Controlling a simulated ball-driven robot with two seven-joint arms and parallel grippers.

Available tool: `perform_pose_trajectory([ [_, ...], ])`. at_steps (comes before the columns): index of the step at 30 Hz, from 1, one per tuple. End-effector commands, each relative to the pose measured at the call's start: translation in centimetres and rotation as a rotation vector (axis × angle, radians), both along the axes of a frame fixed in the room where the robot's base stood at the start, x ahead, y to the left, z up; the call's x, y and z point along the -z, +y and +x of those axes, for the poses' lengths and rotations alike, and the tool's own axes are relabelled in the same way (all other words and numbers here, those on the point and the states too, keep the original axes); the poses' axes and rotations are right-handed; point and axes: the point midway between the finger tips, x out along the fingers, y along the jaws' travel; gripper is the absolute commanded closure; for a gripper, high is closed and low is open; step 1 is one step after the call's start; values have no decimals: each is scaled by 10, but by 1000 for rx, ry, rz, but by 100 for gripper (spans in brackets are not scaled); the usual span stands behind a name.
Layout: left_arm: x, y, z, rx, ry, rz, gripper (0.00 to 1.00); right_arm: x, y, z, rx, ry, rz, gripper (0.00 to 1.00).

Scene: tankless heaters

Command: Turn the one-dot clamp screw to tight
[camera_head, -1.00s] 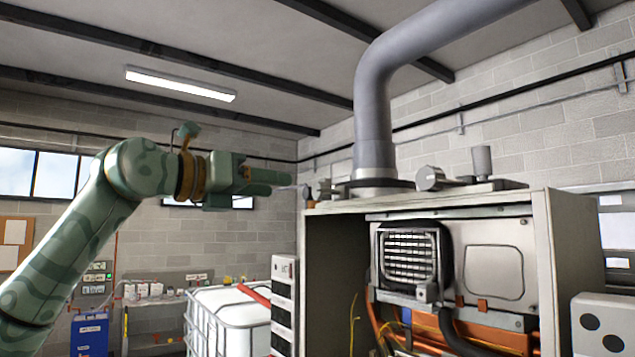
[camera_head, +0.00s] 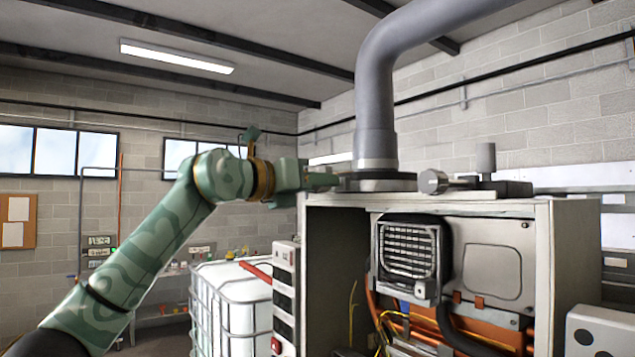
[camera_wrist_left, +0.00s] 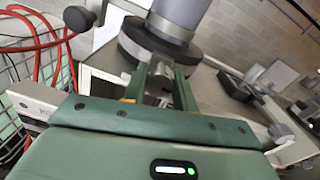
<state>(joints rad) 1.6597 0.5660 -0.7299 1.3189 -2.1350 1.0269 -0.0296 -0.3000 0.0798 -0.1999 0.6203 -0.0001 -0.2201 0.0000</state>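The grey flue pipe (camera_head: 376,110) stands on a dark round collar (camera_head: 380,185) on top of the heater cabinet (camera_head: 555,270). My left gripper (camera_head: 330,180) is level with the cabinet top, at the collar's left side. In the left wrist view, its two green fingers (camera_wrist_left: 160,85) stand apart, one on each side of a small grey metal part (camera_wrist_left: 160,76) beside the collar, probably a clamp screw. Gaps seem to show beside this part, but contact is hard to tell. No single-dot mark is readable on it. My right gripper is not in view.
A grey cylindrical fitting (camera_head: 435,182) and an upright knob (camera_head: 486,158) sit on the cabinet top to the right. A white box with black dots (camera_head: 600,325) stands at lower right. A white caged tank (camera_head: 230,300) and a panel (camera_head: 285,300) are at left.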

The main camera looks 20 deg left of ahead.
Motion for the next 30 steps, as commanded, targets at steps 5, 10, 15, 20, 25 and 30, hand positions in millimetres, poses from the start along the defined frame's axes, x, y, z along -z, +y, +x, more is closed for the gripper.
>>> perform_pose_trajectory([
  [5, -1, 1, 0, -2, -11, 14, 95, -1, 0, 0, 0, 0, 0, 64],
  [10, -2, 1, 0, -4, -130, 163, 95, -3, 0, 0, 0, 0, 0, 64],
  [15, -1, 1, 0, -3, -182, 229, 95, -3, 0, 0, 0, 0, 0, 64],
  [20, -2, 1, 0, -4, -181, 227, 95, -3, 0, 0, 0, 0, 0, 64],
  [25, -1, 1, 0, -3, -180, 226, 51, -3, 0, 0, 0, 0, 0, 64],
  [30, -1, 1, 0, -2, -179, 226, 51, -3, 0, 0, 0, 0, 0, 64],
])
